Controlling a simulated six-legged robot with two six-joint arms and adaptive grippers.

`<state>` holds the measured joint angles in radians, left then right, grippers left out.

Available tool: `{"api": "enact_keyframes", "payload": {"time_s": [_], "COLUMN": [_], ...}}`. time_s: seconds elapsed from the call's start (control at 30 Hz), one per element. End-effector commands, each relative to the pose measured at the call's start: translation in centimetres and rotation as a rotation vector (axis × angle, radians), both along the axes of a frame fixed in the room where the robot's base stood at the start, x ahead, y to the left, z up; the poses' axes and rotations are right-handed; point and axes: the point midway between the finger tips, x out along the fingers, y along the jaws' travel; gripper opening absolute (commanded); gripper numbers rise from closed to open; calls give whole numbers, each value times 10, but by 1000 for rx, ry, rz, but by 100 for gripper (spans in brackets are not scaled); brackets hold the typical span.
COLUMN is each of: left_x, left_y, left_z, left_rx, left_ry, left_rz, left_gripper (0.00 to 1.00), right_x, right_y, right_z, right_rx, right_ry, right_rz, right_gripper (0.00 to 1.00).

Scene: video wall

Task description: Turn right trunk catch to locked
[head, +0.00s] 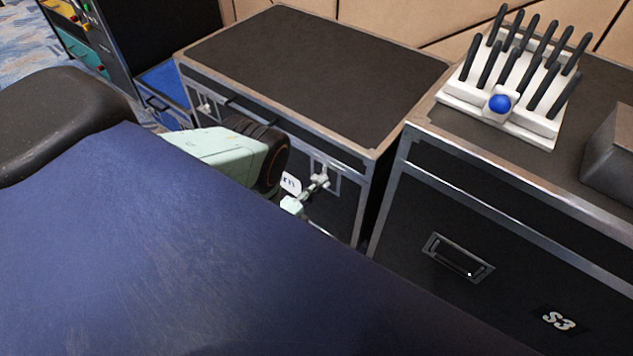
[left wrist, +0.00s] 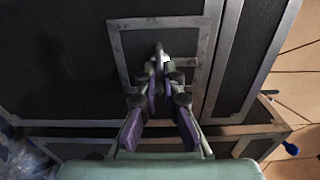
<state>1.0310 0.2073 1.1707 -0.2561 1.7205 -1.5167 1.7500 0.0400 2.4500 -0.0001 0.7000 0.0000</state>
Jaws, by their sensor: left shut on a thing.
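The black trunk (head: 300,55) with metal edging stands at the back centre in the head view. Its right trunk catch (head: 321,172) sits on a metal plate on the front face. My left gripper (head: 313,188) reaches this catch from the front. In the left wrist view, my left gripper (left wrist: 159,84) is shut on the small metal part of the right trunk catch (left wrist: 163,52), inside a rectangular metal frame. The fingertips partly hide the catch, so its exact turn is hard to tell. My right gripper is not in view.
A left catch (head: 207,105) is on the same trunk. A second black case (head: 430,215) marked S3 stands close on the right, carrying a white rack (head: 540,128) with black rods and a blue ball. A blue surface fills the foreground and hides part of the trunk.

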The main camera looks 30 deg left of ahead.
Motion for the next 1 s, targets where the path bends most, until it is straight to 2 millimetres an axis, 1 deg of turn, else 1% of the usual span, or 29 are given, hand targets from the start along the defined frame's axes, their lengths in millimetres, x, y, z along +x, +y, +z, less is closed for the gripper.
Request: {"api": "enact_keyframes", "payload": {"time_s": [0.03,0.17,0.2,0.47,0.8,0.87,1.0], "left_x": [7,7,7,7,2,-3,-24], "left_y": [-6,-6,-6,-6,-3,-3,0], "left_z": [4,4,4,4,3,2,1], "left_rx": [-1,-1,-1,-2,-2,-1,-2], "left_ry": [-13,-12,-12,-13,-8,-6,-2], "left_rz": [-14,-14,-14,-13,-8,-7,-6], "left_gripper": [0,0,7,29,29,29,29], "right_x": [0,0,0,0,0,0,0], "right_y": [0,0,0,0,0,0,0], "right_z": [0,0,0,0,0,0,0], "right_rx": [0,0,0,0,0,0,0], "right_ry": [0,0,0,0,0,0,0], "right_rz": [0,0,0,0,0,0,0], "right_gripper": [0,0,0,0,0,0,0]}}
